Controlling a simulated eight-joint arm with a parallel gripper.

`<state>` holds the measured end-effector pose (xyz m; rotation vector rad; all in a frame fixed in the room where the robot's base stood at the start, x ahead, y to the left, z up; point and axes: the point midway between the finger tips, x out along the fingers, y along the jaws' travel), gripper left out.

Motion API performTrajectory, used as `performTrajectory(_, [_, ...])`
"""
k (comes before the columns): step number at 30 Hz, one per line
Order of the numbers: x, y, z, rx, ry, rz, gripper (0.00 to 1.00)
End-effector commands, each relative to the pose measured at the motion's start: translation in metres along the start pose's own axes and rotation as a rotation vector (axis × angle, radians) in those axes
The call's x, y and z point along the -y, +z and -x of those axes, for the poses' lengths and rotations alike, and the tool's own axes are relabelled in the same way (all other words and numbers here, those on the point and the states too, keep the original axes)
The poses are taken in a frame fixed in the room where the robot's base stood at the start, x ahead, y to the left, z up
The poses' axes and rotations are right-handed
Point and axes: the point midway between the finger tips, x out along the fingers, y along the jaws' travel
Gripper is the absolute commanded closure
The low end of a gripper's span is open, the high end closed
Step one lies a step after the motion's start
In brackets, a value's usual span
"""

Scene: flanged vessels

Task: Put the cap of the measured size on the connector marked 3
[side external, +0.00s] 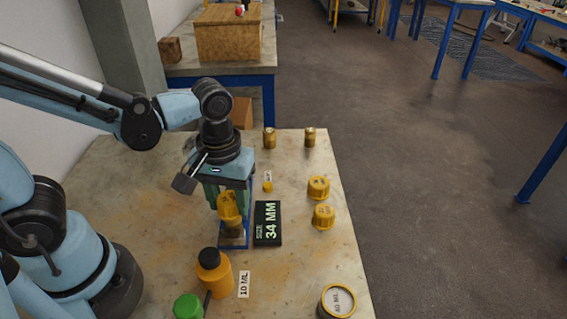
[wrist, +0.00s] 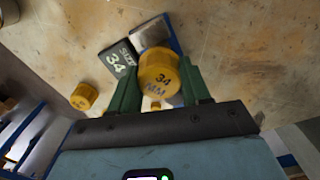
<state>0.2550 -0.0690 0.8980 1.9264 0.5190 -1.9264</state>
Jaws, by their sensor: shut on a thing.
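My gripper (side external: 226,194) is shut on a yellow cap (side external: 229,209). In the wrist view the cap (wrist: 157,72) shows "34 MM" on its face, between the two green fingers. The cap is just above a blue-edged stand (side external: 234,243); I cannot tell whether they touch. A dark display (side external: 267,223) beside the stand reads "SIZE 34 MM". Two other yellow caps (side external: 318,187) (side external: 323,216) lie to the right, their marks too small to read. I cannot make out a connector marked 3.
A yellow bottle (side external: 215,275) with a black top stands in front, by a "10 ML" label (side external: 243,284). A green-topped item (side external: 187,306) and an "80 ML" container (side external: 338,303) are at the front edge. Two small brass-coloured pieces (side external: 270,138) (side external: 310,136) stand at the back.

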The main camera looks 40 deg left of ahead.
Motion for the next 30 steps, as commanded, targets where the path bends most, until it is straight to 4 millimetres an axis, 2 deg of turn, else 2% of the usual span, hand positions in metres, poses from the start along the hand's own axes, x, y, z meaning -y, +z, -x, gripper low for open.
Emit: performTrajectory(30, [0.0, 0.0, -0.012, 0.0, 0.0, 0.0, 0.81])
